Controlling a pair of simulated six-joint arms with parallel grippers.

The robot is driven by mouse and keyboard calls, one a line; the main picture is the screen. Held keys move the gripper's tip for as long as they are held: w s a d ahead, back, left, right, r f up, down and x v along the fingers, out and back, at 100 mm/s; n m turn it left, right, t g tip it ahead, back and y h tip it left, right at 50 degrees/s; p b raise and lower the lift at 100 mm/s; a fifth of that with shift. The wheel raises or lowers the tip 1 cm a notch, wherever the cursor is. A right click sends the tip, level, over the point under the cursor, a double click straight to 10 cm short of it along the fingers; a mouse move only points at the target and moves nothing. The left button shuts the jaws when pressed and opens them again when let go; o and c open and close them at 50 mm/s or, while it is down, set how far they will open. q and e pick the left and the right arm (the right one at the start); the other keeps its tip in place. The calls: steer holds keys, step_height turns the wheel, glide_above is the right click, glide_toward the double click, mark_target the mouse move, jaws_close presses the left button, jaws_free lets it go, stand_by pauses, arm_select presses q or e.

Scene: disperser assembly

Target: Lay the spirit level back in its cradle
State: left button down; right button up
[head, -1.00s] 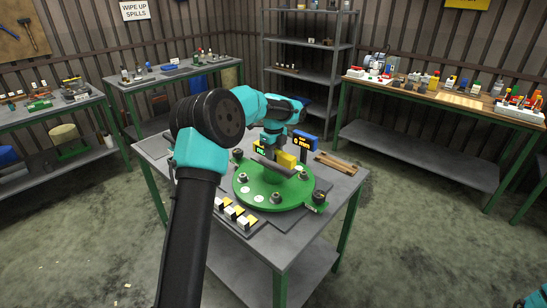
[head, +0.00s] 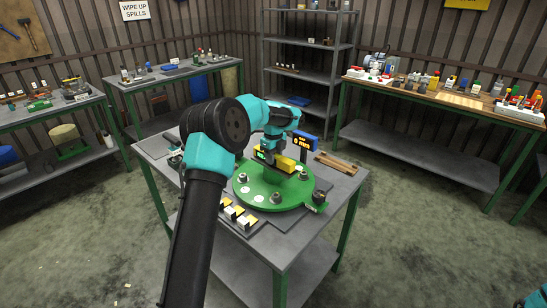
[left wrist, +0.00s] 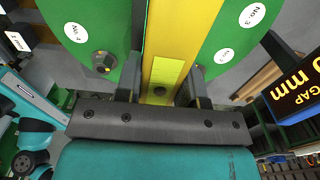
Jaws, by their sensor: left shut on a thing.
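The spirit level is a yellow bar (head: 284,163) over the green round plate (head: 245,191) in the head view. My left gripper (head: 271,158) is shut on it from above. In the left wrist view, the yellow level (left wrist: 180,45) runs away between the two fingers of my left gripper (left wrist: 162,88), over the green plate. I cannot tell whether the level touches the plate. A brown wooden piece (head: 337,164), which looks like the cradle, lies empty on the table to the right of the plate. My right gripper is out of view.
Bolts stand around the plate. A blue gap display (head: 304,141) stands behind it, between the level and the wooden piece. Bare table lies around the wooden piece.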

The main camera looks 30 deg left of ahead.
arm_select(q)
steer(key=shift+f, duration=0.15)
steer(key=c, duration=0.7)
jaws_free()
steer(key=shift+c, duration=0.2)
step_height(320, 180, up, 17)
steer(key=shift+o, duration=0.5)
steer(key=shift+s, duration=0.1)
